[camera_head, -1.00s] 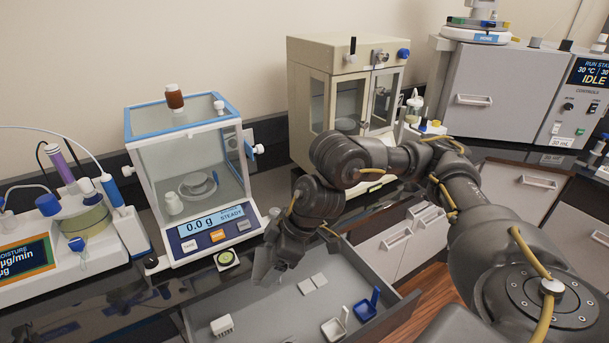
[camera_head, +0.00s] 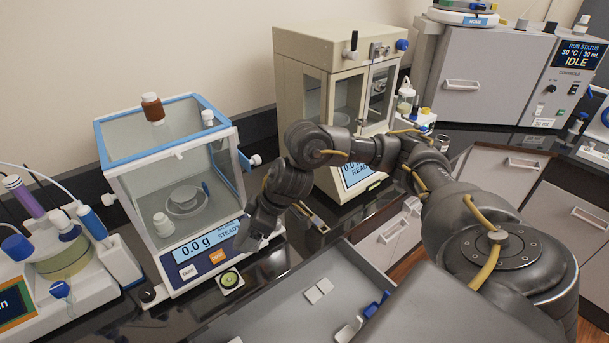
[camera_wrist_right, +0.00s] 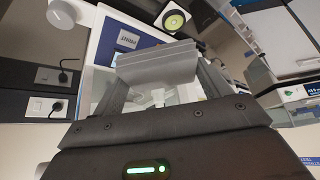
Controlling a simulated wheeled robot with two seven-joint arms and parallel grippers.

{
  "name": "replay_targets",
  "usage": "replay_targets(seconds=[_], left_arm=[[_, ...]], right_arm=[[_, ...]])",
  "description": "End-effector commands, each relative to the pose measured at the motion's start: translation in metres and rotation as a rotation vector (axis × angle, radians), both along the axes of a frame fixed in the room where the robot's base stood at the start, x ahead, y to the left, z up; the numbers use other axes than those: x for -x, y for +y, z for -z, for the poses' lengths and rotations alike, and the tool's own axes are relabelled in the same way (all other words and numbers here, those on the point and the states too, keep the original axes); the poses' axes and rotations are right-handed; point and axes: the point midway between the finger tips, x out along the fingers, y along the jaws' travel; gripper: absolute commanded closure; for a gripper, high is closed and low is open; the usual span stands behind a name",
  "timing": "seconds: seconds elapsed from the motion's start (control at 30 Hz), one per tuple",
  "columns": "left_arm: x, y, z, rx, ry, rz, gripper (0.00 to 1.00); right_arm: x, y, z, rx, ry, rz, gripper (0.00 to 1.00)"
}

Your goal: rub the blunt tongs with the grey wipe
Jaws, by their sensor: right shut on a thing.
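My right gripper (camera_head: 250,238) is shut on a flat grey piece, which looks like the grey wipe (camera_wrist_right: 157,66). In the right wrist view the wipe spans the gap between the two fingers. In the head view the gripper is in front of the right end of the balance's display, and the wipe is hard to make out there. A thin metallic object (camera_head: 312,216) lies on the dark counter right of the gripper. It may be the blunt tongs, but it is too small to tell. My left gripper is not in view.
A glass-walled balance (camera_head: 165,175) stands close to the gripper. A beige cabinet instrument (camera_head: 300,80) stands behind. A titrator-like device (camera_head: 70,262) is at left.

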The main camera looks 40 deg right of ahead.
Motion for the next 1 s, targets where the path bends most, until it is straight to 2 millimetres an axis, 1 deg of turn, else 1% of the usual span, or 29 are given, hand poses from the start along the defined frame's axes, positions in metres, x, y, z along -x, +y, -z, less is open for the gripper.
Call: replay_targets(seconds=[0.03, 0.07, 0.1, 0.17, 0.2, 0.23, 0.27, 0.3, 0.4, 0.5, 0.6, 0.67, 0.8, 1.0], left_arm=[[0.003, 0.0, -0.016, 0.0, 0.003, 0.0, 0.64], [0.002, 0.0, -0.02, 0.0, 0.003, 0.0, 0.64], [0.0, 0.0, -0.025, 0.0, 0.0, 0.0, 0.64], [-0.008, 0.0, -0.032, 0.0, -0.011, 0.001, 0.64], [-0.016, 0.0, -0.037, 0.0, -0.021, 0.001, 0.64], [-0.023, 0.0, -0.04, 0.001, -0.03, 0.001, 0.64], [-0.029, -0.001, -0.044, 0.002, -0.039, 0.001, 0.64], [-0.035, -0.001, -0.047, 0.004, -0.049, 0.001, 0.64], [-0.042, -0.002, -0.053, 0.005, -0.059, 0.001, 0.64], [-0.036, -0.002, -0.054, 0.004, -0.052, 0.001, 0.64], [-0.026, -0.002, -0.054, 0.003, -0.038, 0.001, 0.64], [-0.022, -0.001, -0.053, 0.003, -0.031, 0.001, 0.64], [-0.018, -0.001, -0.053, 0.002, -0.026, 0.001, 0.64], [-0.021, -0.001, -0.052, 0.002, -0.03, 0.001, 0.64]], right_arm=[[-0.015, -0.016, -0.004, -0.003, 0.01, 0.056, 0.42], [-0.023, -0.026, -0.002, -0.004, 0.01, 0.084, 0.42], [-0.035, -0.042, 0.001, -0.004, 0.013, 0.119, 0.42], [-0.05, -0.069, 0.007, -0.003, 0.018, 0.167, 0.42], [-0.06, -0.089, 0.011, 0.0, 0.02, 0.195, 0.42], [-0.066, -0.105, 0.015, 0.003, 0.022, 0.212, 0.42], [-0.071, -0.122, 0.02, 0.006, 0.024, 0.226, 0.42], [-0.077, -0.143, 0.026, 0.008, 0.026, 0.238, 0.42], [-0.086, -0.194, 0.039, 0.016, 0.025, 0.24, 0.42], [-0.089, -0.229, 0.049, 0.019, 0.021, 0.204, 0.42], [-0.089, -0.247, 0.055, 0.016, 0.017, 0.15, 0.42], [-0.089, -0.252, 0.057, 0.016, 0.013, 0.116, 0.42], [-0.088, -0.255, 0.058, 0.014, 0.009, 0.06, 0.42], [-0.088, -0.255, 0.059, 0.015, 0.008, 0.047, 0.42]])
